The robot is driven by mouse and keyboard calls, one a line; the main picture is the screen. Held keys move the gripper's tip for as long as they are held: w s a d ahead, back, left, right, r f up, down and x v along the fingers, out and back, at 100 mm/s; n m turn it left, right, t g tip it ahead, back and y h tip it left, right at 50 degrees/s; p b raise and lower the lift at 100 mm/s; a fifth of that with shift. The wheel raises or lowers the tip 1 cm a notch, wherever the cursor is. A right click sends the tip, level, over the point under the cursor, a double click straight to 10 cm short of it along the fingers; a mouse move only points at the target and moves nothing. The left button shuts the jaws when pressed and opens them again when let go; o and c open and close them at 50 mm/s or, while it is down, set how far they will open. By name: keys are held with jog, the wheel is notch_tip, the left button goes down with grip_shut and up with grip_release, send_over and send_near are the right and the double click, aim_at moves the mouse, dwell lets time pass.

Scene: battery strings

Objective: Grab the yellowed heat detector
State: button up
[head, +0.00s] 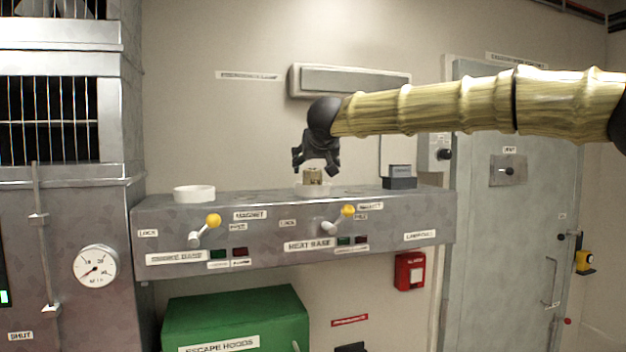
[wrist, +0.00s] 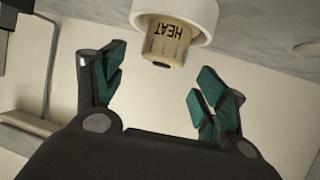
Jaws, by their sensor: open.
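The yellowed heat detector (head: 313,176) is a small tan, ribbed cylinder standing in a white round base on the grey shelf. In the wrist view the detector (wrist: 168,40) carries the word HEAT and sits in the white base (wrist: 200,15), ahead of the fingers. My gripper (head: 316,168) is just above the detector in the head view, fingers pointing down. In the wrist view my gripper (wrist: 160,88) is open, with its green-padded fingers apart and nothing between them. The detector lies beyond the fingertips, roughly in line with the gap.
The shelf (head: 380,215) also bears an empty white base (head: 194,193) at the left and a dark grey box (head: 399,177) at the right. Yellow-knobbed levers (head: 347,211) stick out of its front. A wall lamp (head: 350,80) is behind my arm.

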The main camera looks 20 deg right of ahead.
aim_at(313, 171)
jog(key=x, duration=0.2)
jog(key=p+x, duration=0.1)
jog(key=x, duration=0.1)
jog(key=shift+w+f, duration=0.25)
jog(key=shift+f, duration=0.2)
jog(key=shift+s+r, duration=0.15)
jog(key=shift+s, duration=0.1)
jog(key=shift+c, duration=0.3)
jog(key=shift+w, duration=0.1)
jog(key=c, duration=1)
jog(key=shift+c, duration=0.6)
